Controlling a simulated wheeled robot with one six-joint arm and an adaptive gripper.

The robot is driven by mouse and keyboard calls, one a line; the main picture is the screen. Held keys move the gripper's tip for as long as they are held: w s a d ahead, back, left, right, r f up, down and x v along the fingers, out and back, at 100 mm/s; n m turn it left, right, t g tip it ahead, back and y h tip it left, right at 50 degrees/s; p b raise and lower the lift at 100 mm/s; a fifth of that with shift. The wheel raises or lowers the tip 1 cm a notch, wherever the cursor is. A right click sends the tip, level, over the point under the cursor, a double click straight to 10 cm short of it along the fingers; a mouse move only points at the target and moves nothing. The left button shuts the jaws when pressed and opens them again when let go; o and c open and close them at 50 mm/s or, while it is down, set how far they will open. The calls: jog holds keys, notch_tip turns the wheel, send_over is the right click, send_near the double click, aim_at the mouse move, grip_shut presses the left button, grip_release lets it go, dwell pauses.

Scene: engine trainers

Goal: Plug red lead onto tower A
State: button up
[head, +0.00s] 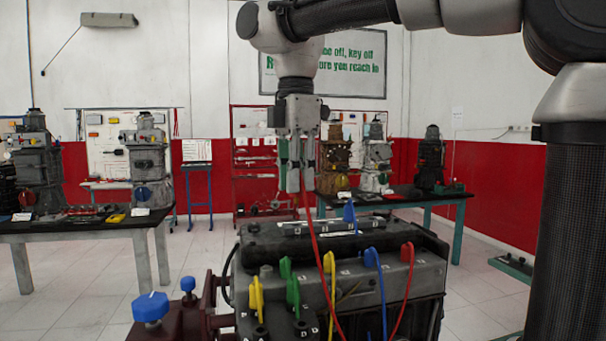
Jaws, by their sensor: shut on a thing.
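My gripper (294,183) hangs pointing down above the engine block (400,275), in the middle of the head view. It is shut on the end of a red lead (319,255); the held end is largely hidden between the fingers. The red cable runs from the gripper down past the front of the engine and out at the bottom edge. The held end is in the air, above and apart from the engine. The black tower unit (285,327) at the bottom carries letters, with A seemingly at its left and D at its right; tower A itself is hard to make out.
Yellow (257,298) and green (292,290) plugs stand at the tower unit. Yellow (329,264), blue (372,259) and red (407,253) plugs line the engine top. A blue-knobbed clamp (151,307) is at the left. Benches with other engines stand behind; the air around my gripper is clear.

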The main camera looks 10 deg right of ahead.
jog(key=s+a, duration=0.8)
jog(key=s, duration=0.3)
jog(key=shift+s, duration=0.2)
dwell(0.4)
notch_tip(320, 180, down, 10)
dwell(1.3)
jog(key=shift+f, duration=0.15)
dwell(0.3)
jog(key=shift+f, duration=2.6)
jog(key=shift+f, duration=0.9)
jog(key=o, duration=0.9)
